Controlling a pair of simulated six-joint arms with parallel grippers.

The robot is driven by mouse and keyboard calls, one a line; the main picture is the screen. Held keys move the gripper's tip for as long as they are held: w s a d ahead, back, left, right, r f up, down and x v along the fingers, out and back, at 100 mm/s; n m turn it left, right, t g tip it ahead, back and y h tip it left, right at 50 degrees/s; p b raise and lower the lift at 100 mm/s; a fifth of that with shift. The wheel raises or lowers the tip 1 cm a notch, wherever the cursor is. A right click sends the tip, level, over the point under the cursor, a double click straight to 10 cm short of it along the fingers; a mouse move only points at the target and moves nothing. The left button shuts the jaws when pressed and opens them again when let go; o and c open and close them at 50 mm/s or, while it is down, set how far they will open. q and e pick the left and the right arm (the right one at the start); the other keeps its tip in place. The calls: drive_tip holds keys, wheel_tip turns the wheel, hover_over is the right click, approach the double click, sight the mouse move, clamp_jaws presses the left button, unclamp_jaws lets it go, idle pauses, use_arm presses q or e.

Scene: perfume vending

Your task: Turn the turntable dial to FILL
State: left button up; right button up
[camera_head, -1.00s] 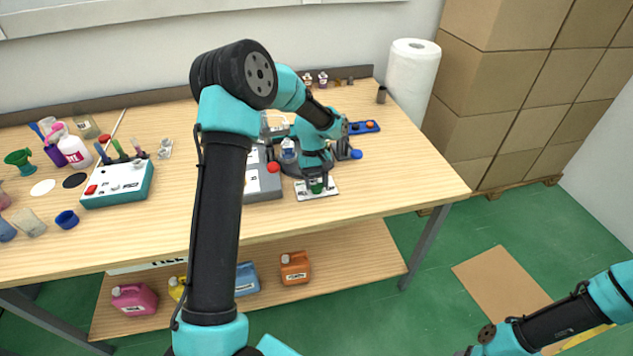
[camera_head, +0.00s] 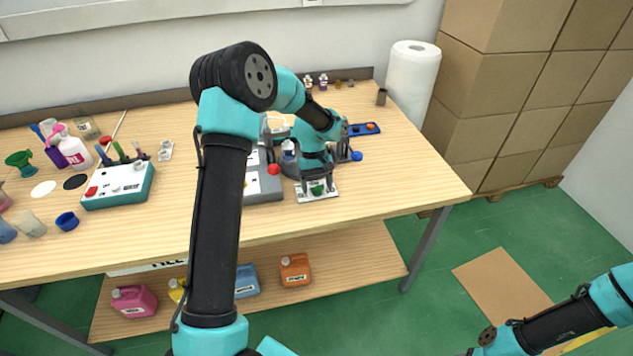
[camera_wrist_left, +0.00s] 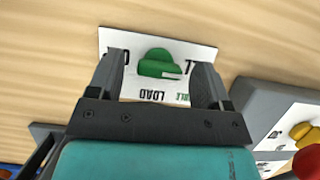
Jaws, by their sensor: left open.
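The turntable dial is a green knob (camera_head: 317,189) on a white label plate (camera_head: 303,197) near the front edge of the table. In the left wrist view the green knob (camera_wrist_left: 160,65) sits on the white plate (camera_wrist_left: 135,38), where the word LOAD can be read; other lettering is partly hidden. My left gripper (camera_head: 317,187) is open, its two fingers apart on either side of the knob. In the wrist view the fingers (camera_wrist_left: 162,70) show gaps to the knob on both sides. My right gripper is out of view; only part of that arm shows at the lower right.
A grey machine box (camera_head: 264,194) with a red button (camera_head: 274,169) stands just left of the plate. A blue tray (camera_head: 362,129) lies behind to the right. A teal-edged control box (camera_head: 120,186) stands farther left. Bare table lies right of the plate.

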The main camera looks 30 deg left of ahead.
use_arm(q)
drive_tip(key=v, duration=1.7)
drive_tip(key=shift+r, duration=0.2)
